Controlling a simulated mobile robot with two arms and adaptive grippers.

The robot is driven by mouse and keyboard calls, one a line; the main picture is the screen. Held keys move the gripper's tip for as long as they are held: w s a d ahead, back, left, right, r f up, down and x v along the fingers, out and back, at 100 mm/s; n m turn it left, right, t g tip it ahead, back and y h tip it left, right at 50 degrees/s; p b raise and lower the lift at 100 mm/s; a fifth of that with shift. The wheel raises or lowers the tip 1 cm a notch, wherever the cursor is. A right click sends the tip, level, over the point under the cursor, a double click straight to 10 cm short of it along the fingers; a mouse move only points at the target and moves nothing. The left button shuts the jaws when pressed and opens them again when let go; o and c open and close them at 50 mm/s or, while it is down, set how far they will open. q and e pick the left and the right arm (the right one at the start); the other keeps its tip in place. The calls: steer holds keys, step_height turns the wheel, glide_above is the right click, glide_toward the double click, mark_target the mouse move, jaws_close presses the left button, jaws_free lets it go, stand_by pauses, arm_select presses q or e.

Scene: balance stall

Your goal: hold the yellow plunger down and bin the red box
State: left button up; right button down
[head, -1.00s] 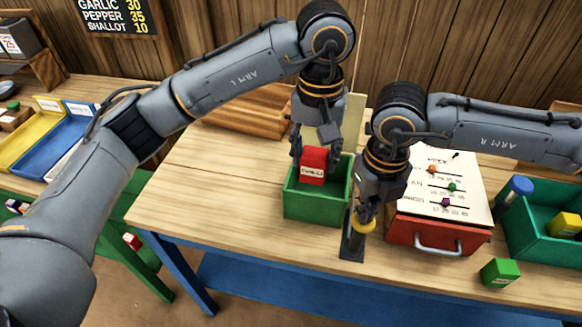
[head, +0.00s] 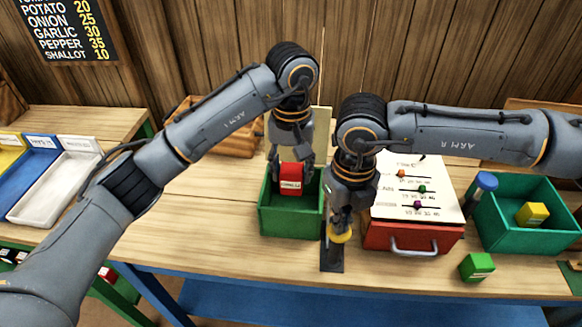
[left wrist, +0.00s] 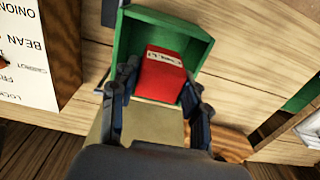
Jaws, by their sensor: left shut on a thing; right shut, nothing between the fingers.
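The red box (head: 291,181) with a white label is between the fingers of my left gripper (head: 291,172), which is shut on it. It is at the mouth of the green bin (head: 290,222), inside its outline; the wrist view also shows the red box (left wrist: 162,75) against the bin (left wrist: 183,32). The yellow plunger (head: 341,237) stands on a dark base right of the bin. My right gripper (head: 341,217) is shut and empty, directly over the plunger and seemingly touching it; the contact is partly hidden.
A beige panel (head: 318,130) stands upright at the bin's back. A red drawer unit (head: 400,237) with sliders is to the right, then a green crate (head: 520,238) holding a yellow block. A green block (head: 477,267) is near the front edge. The table left of the bin is clear.

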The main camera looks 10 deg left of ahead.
arm_select(q)
steer(key=o, duration=1.3)
steer(key=shift+c, duration=0.2)
step_height(320, 180, up, 12)
steer(key=shift+r+p, duration=1.7)
arm_select(e)
step_height(320, 180, up, 10)
